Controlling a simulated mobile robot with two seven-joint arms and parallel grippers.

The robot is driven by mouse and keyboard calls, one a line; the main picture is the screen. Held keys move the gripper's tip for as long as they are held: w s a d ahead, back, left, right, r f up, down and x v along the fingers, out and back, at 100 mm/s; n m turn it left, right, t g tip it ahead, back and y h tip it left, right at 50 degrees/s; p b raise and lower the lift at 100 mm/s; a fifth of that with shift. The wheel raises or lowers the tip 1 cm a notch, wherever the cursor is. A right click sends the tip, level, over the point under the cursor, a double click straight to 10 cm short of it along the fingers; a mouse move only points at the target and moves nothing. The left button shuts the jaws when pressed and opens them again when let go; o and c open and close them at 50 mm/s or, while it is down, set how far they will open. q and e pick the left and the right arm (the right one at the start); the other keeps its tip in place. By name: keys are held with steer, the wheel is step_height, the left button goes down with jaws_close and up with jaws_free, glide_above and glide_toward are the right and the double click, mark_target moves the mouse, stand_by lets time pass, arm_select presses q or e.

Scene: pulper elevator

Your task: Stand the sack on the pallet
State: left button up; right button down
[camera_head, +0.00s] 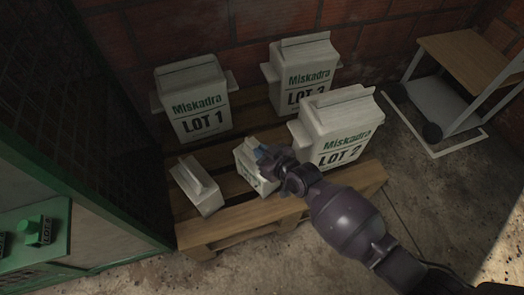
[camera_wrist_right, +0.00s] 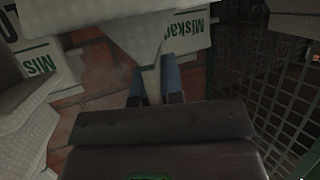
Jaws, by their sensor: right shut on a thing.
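A small white sack (camera_head: 246,167) with a ridged top is at the pallet's front middle, roughly upright. My right gripper (camera_head: 262,154) is shut on its top ridge, with the blue fingers partly hiding it. In the right wrist view, the fingers (camera_wrist_right: 154,88) close on a pale ridge (camera_wrist_right: 152,72). The wooden pallet (camera_head: 226,222) lies by the brick wall. I cannot tell whether the held sack rests on its boards or hangs just above. My left gripper is not in view.
Large sacks LOT 1 (camera_head: 193,103), LOT 3 (camera_head: 301,75) and LOT 2 (camera_head: 335,130) stand on the pallet. Another small sack (camera_head: 199,186) sits at its front left. A wheeled table (camera_head: 468,60) is at right; a green-framed mesh cage (camera_head: 65,110) is at left.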

steer(key=c, duration=1.2)
jaws_free()
steer(key=shift+f, duration=0.1)
steer(key=shift+c, duration=0.2)
steer(key=shift+r, duration=0.35)
arm_select(q)
steer(key=p, duration=0.2)
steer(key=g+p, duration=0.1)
steer(key=p, duration=0.1)
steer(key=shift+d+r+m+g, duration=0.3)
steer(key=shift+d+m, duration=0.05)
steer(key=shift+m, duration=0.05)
arm_select(e)
steer(key=v, duration=1.2)
steer(key=shift+f, duration=0.25)
steer(key=shift+s+d, duration=0.1)
